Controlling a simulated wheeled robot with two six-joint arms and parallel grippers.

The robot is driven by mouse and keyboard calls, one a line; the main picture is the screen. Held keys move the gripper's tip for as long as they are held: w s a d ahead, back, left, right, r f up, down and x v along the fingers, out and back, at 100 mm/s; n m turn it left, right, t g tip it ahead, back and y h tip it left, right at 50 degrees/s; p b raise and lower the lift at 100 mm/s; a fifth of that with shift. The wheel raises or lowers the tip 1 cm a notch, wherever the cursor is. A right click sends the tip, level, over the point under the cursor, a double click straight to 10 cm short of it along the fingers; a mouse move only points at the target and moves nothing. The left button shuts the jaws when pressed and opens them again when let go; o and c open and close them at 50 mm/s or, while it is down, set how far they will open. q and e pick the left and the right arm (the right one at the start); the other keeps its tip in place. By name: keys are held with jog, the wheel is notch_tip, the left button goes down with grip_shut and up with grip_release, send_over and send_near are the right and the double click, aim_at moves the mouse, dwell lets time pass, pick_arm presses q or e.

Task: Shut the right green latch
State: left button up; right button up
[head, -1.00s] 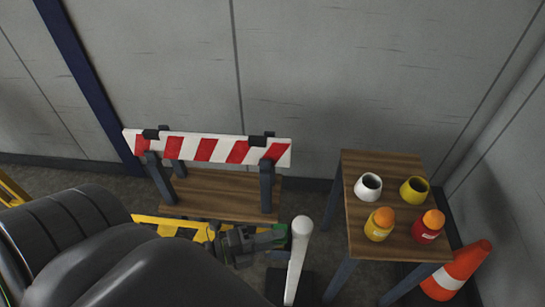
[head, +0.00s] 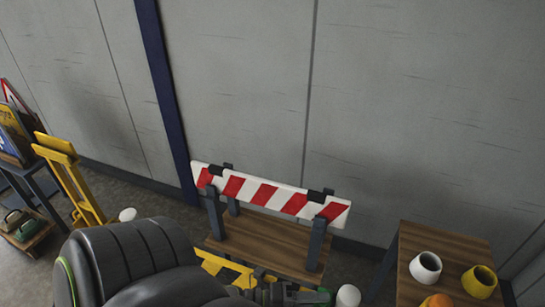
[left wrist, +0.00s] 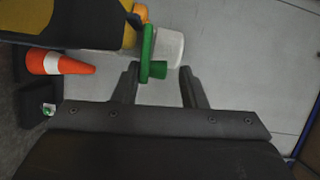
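The green latch (left wrist: 148,54) shows in the left wrist view as an upright bar with a short knob, beside a pale post (left wrist: 170,48) and the end of a yellow and black barrier (left wrist: 70,28). My left gripper (left wrist: 160,80) is open, its fingers on either side of the knob; the left finger is close to the bar, and I cannot tell if they touch. In the head view the gripper (head: 282,293) is low in the picture, left of a small green part (head: 322,297) and the white post (head: 348,296). My right gripper is not in view.
A red-white striped board (head: 268,194) stands over a wooden bench (head: 265,244) behind the barrier. A wooden table (head: 452,241) with cups is at the right. A yellow stand (head: 72,180) is at the left. An orange cone (left wrist: 57,63) shows in the wrist view.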

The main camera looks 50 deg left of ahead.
pick_arm(q)
jog(key=b+v, duration=0.3)
jog(key=v, duration=1.4)
jog(key=shift+s+a, duration=0.2)
jog(key=shift+s, duration=0.05)
